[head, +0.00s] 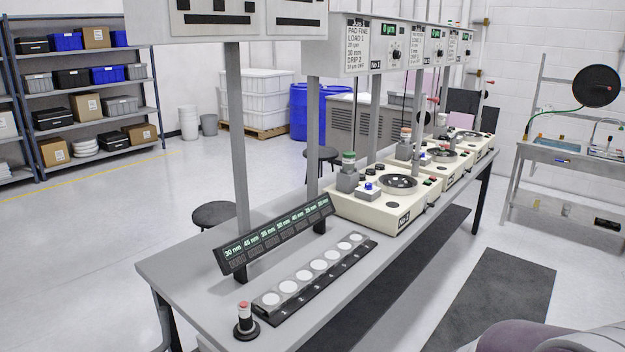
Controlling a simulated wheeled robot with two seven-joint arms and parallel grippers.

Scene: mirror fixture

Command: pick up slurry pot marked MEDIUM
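I cannot read the word MEDIUM on any pot in the head view. On the nearest cream polishing machine (375,213) stands a grey container with a green top (347,174), left of the dark round plate (398,184). A small blue-topped item (368,188) sits in front of it. More grey containers stand on the machines farther back, one with an orange-red top (405,145); their markings are too small to tell. Neither of my grippers shows in this view.
The long grey bench (190,258) carries a tilted display of mm values (275,236), a black strip of white discs (312,270) and a red-topped post (244,318). Uprights and overhead panels (370,46) rise along it. A dark mat (500,300) lies on the floor at right.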

